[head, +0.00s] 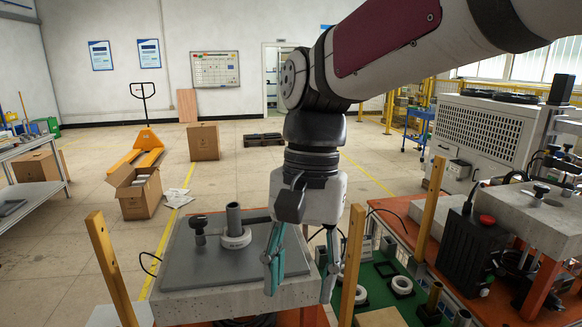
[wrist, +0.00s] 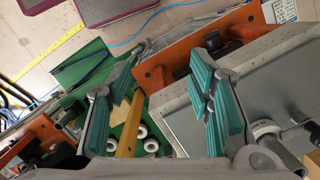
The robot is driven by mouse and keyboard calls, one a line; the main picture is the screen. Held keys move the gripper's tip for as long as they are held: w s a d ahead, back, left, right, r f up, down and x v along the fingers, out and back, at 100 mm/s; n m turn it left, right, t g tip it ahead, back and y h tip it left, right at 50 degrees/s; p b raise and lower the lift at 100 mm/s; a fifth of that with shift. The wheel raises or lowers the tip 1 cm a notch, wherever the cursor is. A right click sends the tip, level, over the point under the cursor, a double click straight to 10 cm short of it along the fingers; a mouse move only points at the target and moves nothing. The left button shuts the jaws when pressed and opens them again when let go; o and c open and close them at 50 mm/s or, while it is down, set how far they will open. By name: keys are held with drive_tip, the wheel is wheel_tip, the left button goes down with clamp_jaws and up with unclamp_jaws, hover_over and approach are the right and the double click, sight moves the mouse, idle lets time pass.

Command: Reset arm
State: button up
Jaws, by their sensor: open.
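My gripper (head: 300,272) hangs from the arm with its fingers pointing down, over the right part of the grey plate (head: 190,255) in the head view. Its two teal-padded fingers are apart, with nothing between them. The gripper also shows in the wrist view (wrist: 160,105), with one finger over the green tray side and the other over the grey block side. On the plate, left of the gripper, stands a grey cylinder in a white ring (head: 235,232). A black knob (head: 198,228) stands beside it. Part of the plate's right side is hidden behind the gripper.
A green tray (wrist: 88,62) with white rings lies right of the plate in the head view. Wooden posts (head: 353,262) rise close to the gripper's right. A black box with a red button (head: 468,250) and a large white machine (head: 480,135) stand further right.

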drive_tip(key=s+d+n+t+p, duration=0.1)
drive_tip(key=s+d+t, duration=0.2)
drive_tip(key=d, duration=0.6)
drive_tip(key=s+d+n+t+p, duration=0.1)
drive_tip(key=s+d+n+t, duration=0.1)
drive_tip(key=s+d, duration=0.6)
drive_tip(key=shift+d+f+n+t+h, duration=0.3)
drive_tip(key=shift+d+t+h, duration=0.1)
drive_tip(key=shift+d+t, duration=0.2)
